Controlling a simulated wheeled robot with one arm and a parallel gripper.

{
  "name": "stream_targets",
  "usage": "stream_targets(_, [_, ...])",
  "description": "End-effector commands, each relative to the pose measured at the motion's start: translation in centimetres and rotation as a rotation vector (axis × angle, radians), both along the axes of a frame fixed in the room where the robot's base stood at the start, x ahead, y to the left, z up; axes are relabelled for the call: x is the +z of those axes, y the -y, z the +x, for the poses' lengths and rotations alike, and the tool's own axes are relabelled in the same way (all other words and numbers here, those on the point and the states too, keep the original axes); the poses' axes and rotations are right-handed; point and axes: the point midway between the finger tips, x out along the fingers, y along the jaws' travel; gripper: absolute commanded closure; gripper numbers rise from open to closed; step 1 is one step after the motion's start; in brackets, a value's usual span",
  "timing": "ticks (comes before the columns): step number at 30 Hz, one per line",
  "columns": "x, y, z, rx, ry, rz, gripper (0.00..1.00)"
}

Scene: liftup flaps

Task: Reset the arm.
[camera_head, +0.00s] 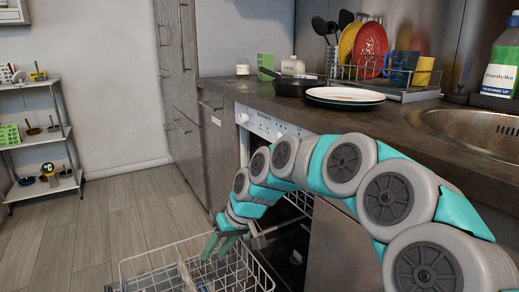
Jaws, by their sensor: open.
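My arm, teal and grey, arches in from the lower right across the front of the counter. My gripper (217,248) is at its far end, low and near the middle of the picture, pointing down. Its two greenish fingers are apart and I see nothing held between them. It is over the wire rack (150,258) of the dishwasher, near the rack's back right part. I cannot tell whether the fingers touch the rack.
The dishwasher (262,124) stands open under the counter, partly hidden by my arm. The counter (245,92) holds a pan (290,84), plates (345,96), a dish rack (400,92) and a soap bottle (500,70). A shelf (45,142) stands left; the floor (90,235) before it is clear.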

Motion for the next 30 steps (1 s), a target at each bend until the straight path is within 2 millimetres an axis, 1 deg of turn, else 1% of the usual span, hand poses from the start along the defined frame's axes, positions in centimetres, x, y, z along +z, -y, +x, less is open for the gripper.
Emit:
stream_targets(1, [1.6,1.7,-1.8,-0.007,-0.01,-0.023,0.56])
stream_targets(7, [4.0,8.0,-8.8,-0.067,-0.067,-0.138,0.56])
stream_targets(13, [5.0,14.9,-16.1,-0.18,-0.14,-0.271,0.56])
stream_targets(15, [5.1,17.3,-18.8,-0.233,-0.171,-0.319,0.56])
stream_targets(17, [5.2,19.3,-21.2,-0.284,-0.197,-0.355,0.56])
stream_targets(18, [5.1,20.5,-22.8,-0.318,-0.219,-0.382,0.56])
stream_targets(20, [5.1,22.2,-25.1,-0.371,-0.247,-0.414,0.56])
stream_targets(21, [5.0,23.2,-26.6,-0.402,-0.27,-0.436,0.56])
stream_targets(24, [4.9,25.1,-29.5,-0.477,-0.308,-0.471,0.56])
stream_targets(27, [4.6,26.2,-31.6,-0.525,-0.341,-0.496,0.56])
stream_targets(30, [4.4,26.7,-32.6,-0.551,-0.354,-0.505,0.56])
